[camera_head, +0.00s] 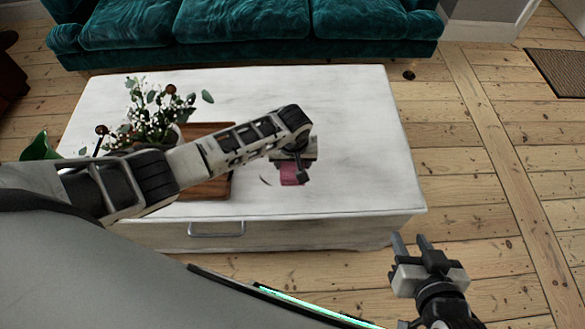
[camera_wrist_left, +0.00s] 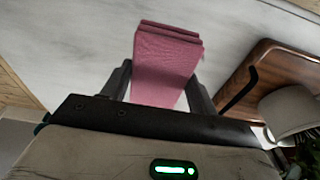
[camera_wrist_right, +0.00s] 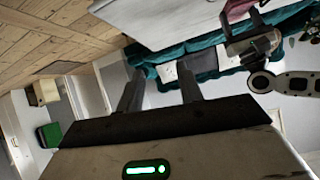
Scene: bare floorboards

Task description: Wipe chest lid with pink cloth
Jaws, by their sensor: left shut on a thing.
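The white chest (camera_head: 352,140) stands in the middle of the head view, its pale lid facing up. My left gripper (camera_head: 291,172) is over the lid, right of its middle. It is shut on the folded pink cloth (camera_wrist_left: 166,65), which shows between its fingers in the left wrist view and partly under the gripper in the head view. I cannot tell whether the cloth touches the lid. My right gripper (camera_head: 412,245) is open and empty, off the chest's front right corner above the floor. Its spread fingers also show in the right wrist view (camera_wrist_right: 161,95).
A wooden tray (camera_head: 220,185) lies on the lid's left part, with a leafy plant (camera_head: 150,115) beside or on it, partly behind my left arm. A teal sofa (camera_head: 250,20) stands behind the chest. The lid's right part is clear.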

